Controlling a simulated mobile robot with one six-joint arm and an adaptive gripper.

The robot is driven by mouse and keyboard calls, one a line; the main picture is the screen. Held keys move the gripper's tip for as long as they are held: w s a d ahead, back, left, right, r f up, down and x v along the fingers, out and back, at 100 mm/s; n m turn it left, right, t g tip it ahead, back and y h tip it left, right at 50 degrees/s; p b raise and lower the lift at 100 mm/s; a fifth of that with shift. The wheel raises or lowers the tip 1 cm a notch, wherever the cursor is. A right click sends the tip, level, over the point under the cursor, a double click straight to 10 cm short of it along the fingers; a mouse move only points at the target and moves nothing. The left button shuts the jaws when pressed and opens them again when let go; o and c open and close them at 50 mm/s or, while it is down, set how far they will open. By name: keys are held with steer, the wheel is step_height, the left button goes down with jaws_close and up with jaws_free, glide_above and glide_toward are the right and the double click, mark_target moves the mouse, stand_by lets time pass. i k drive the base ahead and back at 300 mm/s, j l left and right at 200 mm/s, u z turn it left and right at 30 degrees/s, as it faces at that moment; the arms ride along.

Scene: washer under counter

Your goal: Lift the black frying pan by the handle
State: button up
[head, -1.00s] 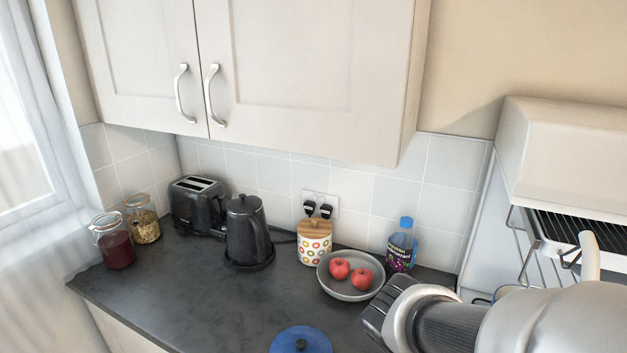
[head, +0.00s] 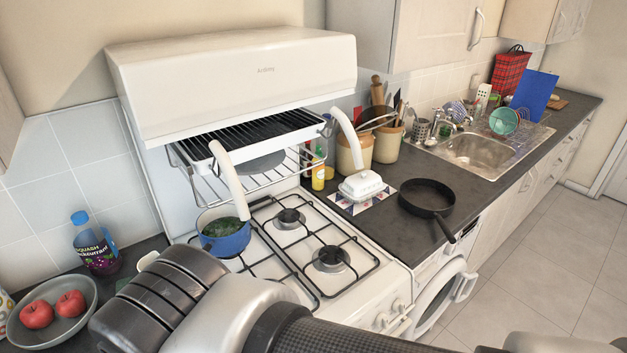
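The black frying pan (head: 427,196) sits flat on the dark counter to the right of the cooker. Its handle (head: 445,230) points toward the front edge of the counter, above the washing machine. My gripper's fingers cannot be made out in this view, and nothing of mine touches the pan.
A white cooker (head: 317,257) has a blue pot (head: 226,236) on its hob and a grill hood (head: 235,72) above. A white butter dish (head: 361,185) stands left of the pan. The sink (head: 474,152) is behind it.

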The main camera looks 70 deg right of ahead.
mark_target(428, 198)
steer(key=z, duration=3.05)
steer(key=l+u, duration=0.1)
steer(key=l, duration=0.8)
steer(key=i+l+u, duration=0.15)
steer(key=i+l, duration=0.45)
steer(key=i+l+u, duration=0.2)
steer(key=i+l, duration=0.35)
steer(key=l, duration=0.25)
